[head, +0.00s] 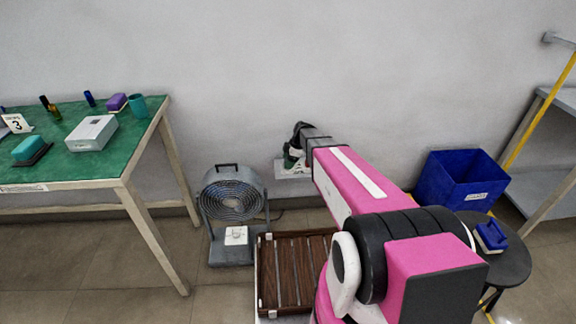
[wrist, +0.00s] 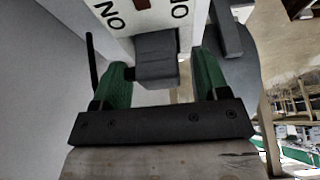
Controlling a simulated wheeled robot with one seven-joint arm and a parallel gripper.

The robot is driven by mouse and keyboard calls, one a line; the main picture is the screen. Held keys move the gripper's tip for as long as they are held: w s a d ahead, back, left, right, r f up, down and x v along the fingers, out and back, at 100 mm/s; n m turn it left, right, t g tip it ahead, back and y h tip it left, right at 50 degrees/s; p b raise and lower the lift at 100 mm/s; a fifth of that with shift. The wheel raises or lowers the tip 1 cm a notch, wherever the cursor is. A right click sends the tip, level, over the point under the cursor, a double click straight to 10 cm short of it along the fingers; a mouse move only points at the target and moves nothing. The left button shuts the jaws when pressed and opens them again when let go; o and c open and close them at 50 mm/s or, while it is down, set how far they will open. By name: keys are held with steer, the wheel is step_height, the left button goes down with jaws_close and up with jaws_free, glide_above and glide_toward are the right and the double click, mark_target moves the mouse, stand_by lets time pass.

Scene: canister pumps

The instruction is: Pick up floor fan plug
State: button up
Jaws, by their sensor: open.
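The floor fan (head: 233,200) stands on the floor by the wall, left of my arm. A dark grey block that looks like its plug (wrist: 156,55) sits at a white lettered panel in the wrist view. My gripper (wrist: 162,68) is open, with one green finger on each side of the plug. The left finger is very near it; I cannot tell if it touches. In the head view my gripper (head: 293,158) is at a small white wall-side panel (head: 290,172), and the plug there is hidden.
A green-topped table (head: 75,165) with small items stands at left. A brown slatted crate (head: 290,270) lies below my arm. A blue bin (head: 462,180) and a dark round stool (head: 510,265) stand at right. Floor shows at the lower left.

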steer(key=shift+a+f, duration=0.1)
steer(key=shift+f, duration=0.1)
steer(key=c, duration=1)
steer(key=shift+r, duration=0.2)
